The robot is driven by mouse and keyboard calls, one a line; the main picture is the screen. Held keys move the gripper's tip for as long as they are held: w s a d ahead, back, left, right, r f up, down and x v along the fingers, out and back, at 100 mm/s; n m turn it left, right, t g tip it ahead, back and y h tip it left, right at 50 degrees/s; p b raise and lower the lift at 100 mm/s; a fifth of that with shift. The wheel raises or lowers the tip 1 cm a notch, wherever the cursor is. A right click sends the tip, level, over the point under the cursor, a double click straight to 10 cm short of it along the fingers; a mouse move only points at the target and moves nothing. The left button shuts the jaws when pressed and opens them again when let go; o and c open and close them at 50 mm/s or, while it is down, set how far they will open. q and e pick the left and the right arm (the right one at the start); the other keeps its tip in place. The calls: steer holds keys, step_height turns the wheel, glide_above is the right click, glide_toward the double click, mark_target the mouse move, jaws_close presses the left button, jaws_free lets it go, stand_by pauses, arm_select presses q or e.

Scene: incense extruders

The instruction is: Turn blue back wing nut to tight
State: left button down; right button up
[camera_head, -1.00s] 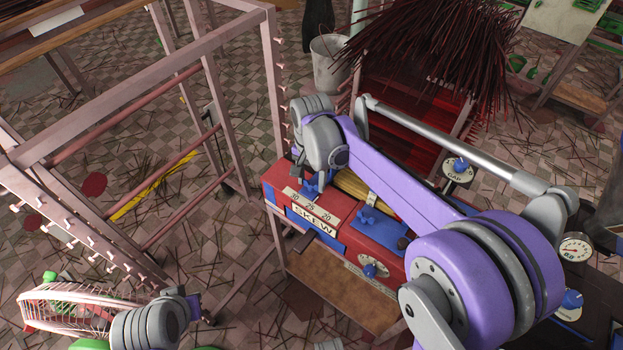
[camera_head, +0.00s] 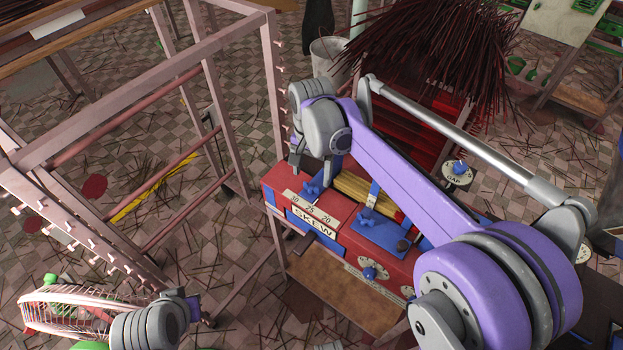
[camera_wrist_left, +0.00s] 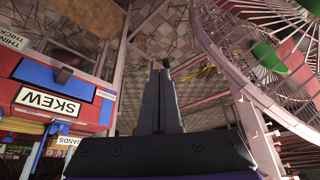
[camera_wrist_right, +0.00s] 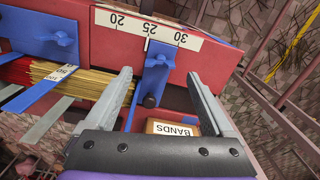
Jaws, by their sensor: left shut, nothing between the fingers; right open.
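A blue wing nut (camera_wrist_right: 158,60) stands on a blue bracket by the 25 mark of the red extruder's scale. It also shows in the head view (camera_head: 313,188). A second blue wing nut (camera_wrist_right: 64,38) sits on a blue plate to its left in the right wrist view. My right gripper (camera_wrist_right: 165,85) is open, with the first wing nut and a dark knob seen between its fingers; contact cannot be told. In the head view the right gripper (camera_head: 298,155) is partly hidden by its wrist. My left gripper (camera_wrist_left: 159,75) is shut and empty, away from the extruder.
The red extruder (camera_head: 335,250) carries a SKEW label and bundled sticks. A BANDS box (camera_wrist_right: 172,128) lies below the bracket. A pink metal rack (camera_head: 150,90) stands left, and a wire fan cage (camera_wrist_left: 270,50) is close to my left gripper. A bucket (camera_head: 328,58) stands behind.

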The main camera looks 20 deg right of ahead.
mark_target(312, 186)
step_height(312, 186, up, 6)
steer(key=shift+r, duration=0.25)
steer(key=shift+s, duration=0.1)
stand_by(0.4)
steer(key=s+d+f+n+t+p, duration=0.1)
steer(key=s+f+n, duration=0.3)
steer(key=s, duration=0.6)
steer(key=s+d+f+n+t+p, duration=0.1)
steer(key=s+d+f+n+t, duration=0.2)
steer(key=s, duration=0.7)
steer(key=shift+s+d+f+n+t+p, duration=0.2)
steer(key=shift+f+n+t+p, duration=0.2)
steer(key=shift+f+n+t, duration=0.25)
